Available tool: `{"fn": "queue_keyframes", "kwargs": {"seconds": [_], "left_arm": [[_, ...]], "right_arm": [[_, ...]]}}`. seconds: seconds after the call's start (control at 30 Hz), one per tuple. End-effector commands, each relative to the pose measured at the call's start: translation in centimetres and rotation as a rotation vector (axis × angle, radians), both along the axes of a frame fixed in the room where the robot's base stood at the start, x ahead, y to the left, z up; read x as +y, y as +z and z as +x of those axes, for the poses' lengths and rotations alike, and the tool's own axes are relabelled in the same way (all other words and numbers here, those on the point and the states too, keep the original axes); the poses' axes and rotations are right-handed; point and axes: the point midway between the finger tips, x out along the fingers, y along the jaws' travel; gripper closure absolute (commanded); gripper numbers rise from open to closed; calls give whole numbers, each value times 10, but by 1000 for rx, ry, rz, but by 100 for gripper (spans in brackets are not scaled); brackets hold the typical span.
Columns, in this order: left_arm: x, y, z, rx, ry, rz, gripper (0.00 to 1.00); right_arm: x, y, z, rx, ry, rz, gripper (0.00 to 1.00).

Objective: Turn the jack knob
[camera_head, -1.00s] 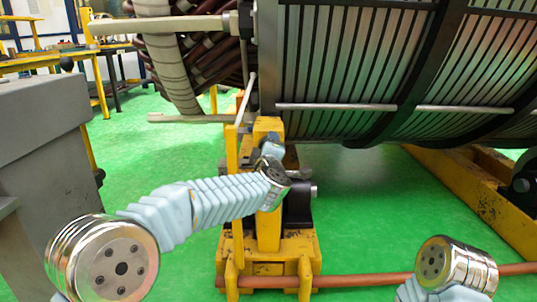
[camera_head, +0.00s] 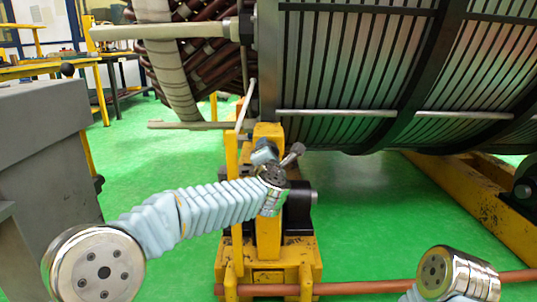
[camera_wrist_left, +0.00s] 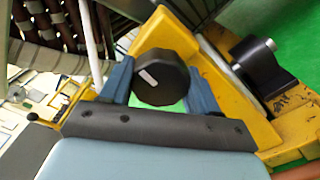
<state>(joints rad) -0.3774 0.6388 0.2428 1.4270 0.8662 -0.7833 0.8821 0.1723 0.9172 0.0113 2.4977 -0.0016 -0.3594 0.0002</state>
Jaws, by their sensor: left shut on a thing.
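The jack knob (camera_wrist_left: 162,78) is a black, many-sided knob with a small white mark on its face, seen in the left wrist view. My left gripper (camera_wrist_left: 164,82) has one blue finger on each side of the knob and is shut on it. In the head view my left gripper (camera_head: 265,154) is at the upper part of the yellow jack stand (camera_head: 268,230), and the knob is hidden there. My right gripper is out of view; only part of my right arm shows at the lower right.
A grey cabinet (camera_head: 45,150) stands at the left. A reddish-brown pipe (camera_head: 370,287) crosses the floor in front. Green floor (camera_head: 380,215) is clear right of the stand.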

Motion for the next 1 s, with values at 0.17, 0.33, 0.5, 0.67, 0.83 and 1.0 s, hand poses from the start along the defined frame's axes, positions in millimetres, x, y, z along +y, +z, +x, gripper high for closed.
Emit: {"fn": "queue_keyframes", "kwargs": {"seconds": [0.17,0.33,0.5,0.67,0.83,1.0], "left_arm": [[-2,-3,0,5,-3,-87,69],[-2,-2,-1,4,-5,-137,69],[-2,-2,-1,4,-5,-159,69],[-2,-2,-1,4,-5,-163,69],[-2,-2,-1,4,-5,-164,69],[-2,-1,-1,2,-4,-163,21]], "right_arm": [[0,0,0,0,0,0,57],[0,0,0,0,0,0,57],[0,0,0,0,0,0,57],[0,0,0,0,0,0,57],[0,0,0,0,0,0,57],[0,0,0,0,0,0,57]]}}
